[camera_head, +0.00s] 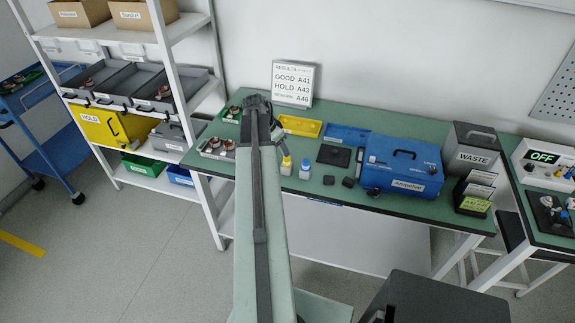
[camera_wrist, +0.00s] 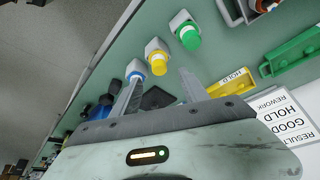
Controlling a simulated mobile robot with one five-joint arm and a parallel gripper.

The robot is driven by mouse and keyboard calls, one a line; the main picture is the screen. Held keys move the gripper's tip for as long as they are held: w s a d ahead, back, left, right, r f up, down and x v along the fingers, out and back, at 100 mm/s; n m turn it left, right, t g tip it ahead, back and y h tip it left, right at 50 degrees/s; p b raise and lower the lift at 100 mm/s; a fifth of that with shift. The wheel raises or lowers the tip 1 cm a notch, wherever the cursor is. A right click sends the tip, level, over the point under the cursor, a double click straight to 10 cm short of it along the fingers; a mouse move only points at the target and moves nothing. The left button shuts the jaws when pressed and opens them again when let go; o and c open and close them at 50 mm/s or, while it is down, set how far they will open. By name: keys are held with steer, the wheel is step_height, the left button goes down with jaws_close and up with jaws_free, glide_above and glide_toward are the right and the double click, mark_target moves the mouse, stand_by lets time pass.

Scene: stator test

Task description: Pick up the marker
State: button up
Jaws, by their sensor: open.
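I cannot make out a marker for certain in either view. In the wrist view my gripper (camera_wrist: 160,75) is open, with its two fingers apart and nothing held between them. A yellow-capped bottle (camera_wrist: 157,62) shows just beyond the fingertips, with a blue-capped bottle (camera_wrist: 135,68) to its left and a green-capped bottle (camera_wrist: 187,35) to its upper right.
A results sign (camera_head: 293,83) is at the back. A shelf rack (camera_head: 175,75) stands left.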

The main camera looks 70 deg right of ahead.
mark_target(287, 164)
steer(key=b+x, duration=0.7)
steer(key=x, duration=0.1)
steer(key=shift+s+f+b, duration=0.1)
steer(key=shift+f+b, duration=0.1)
steer(key=shift+b, duration=0.2)
steer(key=shift+r, duration=0.2)
jaws_close()
